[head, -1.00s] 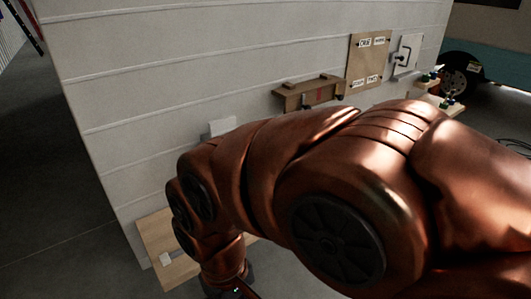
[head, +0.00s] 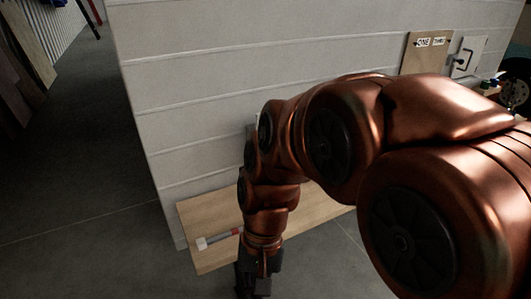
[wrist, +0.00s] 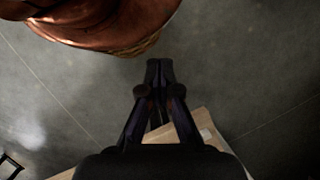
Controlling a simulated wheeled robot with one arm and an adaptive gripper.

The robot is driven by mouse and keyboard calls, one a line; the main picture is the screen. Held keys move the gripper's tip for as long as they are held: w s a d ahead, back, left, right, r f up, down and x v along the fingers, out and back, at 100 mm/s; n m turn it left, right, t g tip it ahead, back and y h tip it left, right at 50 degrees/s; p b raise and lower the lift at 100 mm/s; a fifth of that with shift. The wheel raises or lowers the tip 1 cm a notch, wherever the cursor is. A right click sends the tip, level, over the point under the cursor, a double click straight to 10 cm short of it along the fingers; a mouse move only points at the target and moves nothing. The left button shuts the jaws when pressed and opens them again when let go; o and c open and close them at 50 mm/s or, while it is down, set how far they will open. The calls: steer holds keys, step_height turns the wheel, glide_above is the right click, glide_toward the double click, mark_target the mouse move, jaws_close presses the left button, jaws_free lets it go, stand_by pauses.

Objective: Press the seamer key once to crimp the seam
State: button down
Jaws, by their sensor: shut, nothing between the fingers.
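I cannot make out a seamer key in either view; my arm hides part of the white wall and the board below it. My gripper (head: 252,290) hangs at the bottom of the head view, in front of the wooden board. In the wrist view my gripper (wrist: 160,68) is shut and empty, with its fingertips together over grey floor. A small edge of a light grey piece (head: 251,130) shows on the wall beside my arm; most of it is hidden.
A wooden board (head: 210,258) juts out low along the white panelled wall (head: 190,110). A sign board (head: 427,58) and a white plate with a dark handle (head: 466,58) are upper right.

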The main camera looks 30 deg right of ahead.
steer(key=w+d+m+t+y+b, duration=0.3)
steer(key=w+m+y, duration=0.5)
steer(key=w+m, duration=0.8)
steer(key=w+d+m+t, duration=0.4)
steer(key=d, duration=0.4)
steer(key=w+d+f+m+t, duration=0.1)
steer(key=w+d+m+t, duration=0.3)
steer(key=d, duration=0.4)
steer(key=w+d+f+m+t, duration=0.1)
steer(key=w+d+m+t, duration=0.3)
steer(key=d, duration=0.4)
steer(key=shift+d+f+m+h, duration=0.2)
steer(key=shift+d+m+h, duration=0.15)
steer(key=shift+m, duration=0.55)
steer(key=shift+w, duration=0.15)
steer(key=w+p, duration=0.1)
steer(key=w, duration=0.7)
steer(key=shift+w+d+p, duration=0.3)
steer(key=shift+d, duration=0.1)
